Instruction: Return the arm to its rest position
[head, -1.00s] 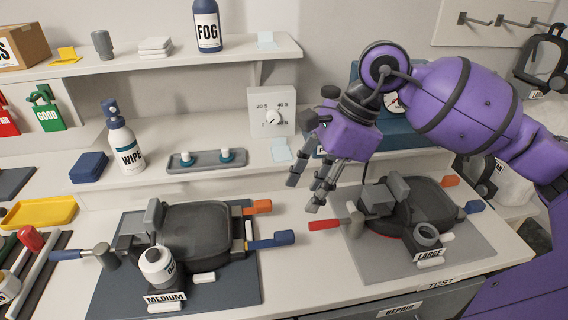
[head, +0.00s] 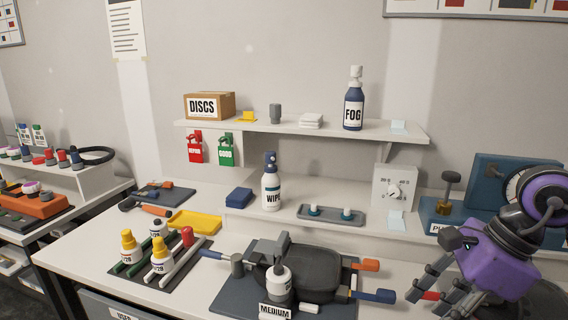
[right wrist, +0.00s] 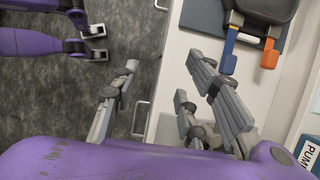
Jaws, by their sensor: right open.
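My right gripper (head: 428,300) is at the lower right of the head view, on its purple arm. Its grey fingers are spread and nothing is held between them. The fingers overlap a red handle (head: 431,296) in the picture; I cannot tell whether they touch it. In the right wrist view the open gripper (right wrist: 165,80) spans the white bench edge, with grey floor (right wrist: 130,20) to the left and bench to the right. My left gripper does not show clearly in either view.
The medium fixture (head: 308,262), with orange and blue handles, stands left of my right gripper. The pump unit (head: 500,175) is behind it. A spray bottle (head: 271,190) and yellow tray (head: 196,223) stand farther left. A shelf (head: 300,130) runs above.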

